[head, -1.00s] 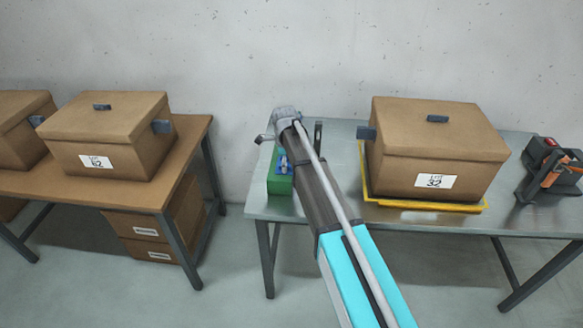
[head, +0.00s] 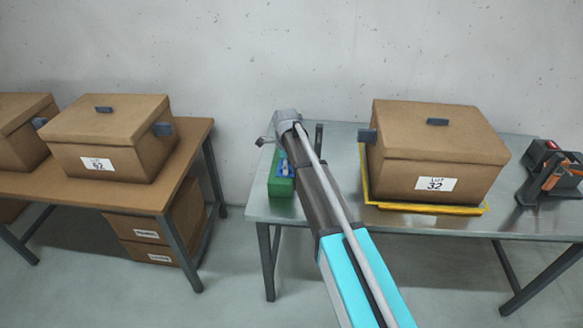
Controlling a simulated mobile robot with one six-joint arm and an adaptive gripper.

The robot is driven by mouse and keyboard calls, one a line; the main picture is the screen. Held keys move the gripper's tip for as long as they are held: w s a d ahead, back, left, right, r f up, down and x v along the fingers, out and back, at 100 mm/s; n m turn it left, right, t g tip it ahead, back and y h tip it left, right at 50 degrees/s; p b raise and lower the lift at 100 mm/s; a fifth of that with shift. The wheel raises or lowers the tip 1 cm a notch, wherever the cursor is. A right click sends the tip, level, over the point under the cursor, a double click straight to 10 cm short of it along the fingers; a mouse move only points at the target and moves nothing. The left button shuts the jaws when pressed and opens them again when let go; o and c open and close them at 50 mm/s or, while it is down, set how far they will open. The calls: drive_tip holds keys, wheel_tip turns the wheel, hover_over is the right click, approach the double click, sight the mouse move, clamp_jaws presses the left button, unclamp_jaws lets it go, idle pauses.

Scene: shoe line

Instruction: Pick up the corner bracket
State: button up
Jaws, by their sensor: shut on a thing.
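My arm reaches over the left part of the metal table (head: 330,212). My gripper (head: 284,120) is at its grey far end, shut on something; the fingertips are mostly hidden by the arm. A small grey piece (head: 262,141) sticks out to the left of that end, above the table's left edge. It may be the corner bracket, but it is too small to be sure. A dark upright piece (head: 319,134) shows just right of the arm; I cannot tell what it is.
A green bin (head: 281,187) with blue contents stands just left of the arm. A lidded carton (head: 436,160) on a yellow tray (head: 424,209) stands to the right, with an orange-and-black tool (head: 548,170) beyond. More cartons (head: 110,135) stand on a brown table (head: 70,192) at left.

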drive_tip(key=shift+s, duration=0.1)
wheel_tip(320, 180, up, 3)
drive_tip(key=p, duration=0.3)
drive_tip(key=shift+s+d+r+p, duration=0.6)
drive_tip(key=shift+s+r+p, duration=1.05)
drive_tip(key=shift+s, duration=0.55)
drive_tip(key=shift+s+d+r+p, duration=0.6)
drive_tip(key=shift+s+r+p, duration=1.05)
drive_tip(key=shift+s, duration=0.6)
drive_tip(key=shift+s+d+r+p, duration=0.6)
drive_tip(key=shift+s+r+p, duration=1.05)
drive_tip(key=shift+s, duration=0.55)
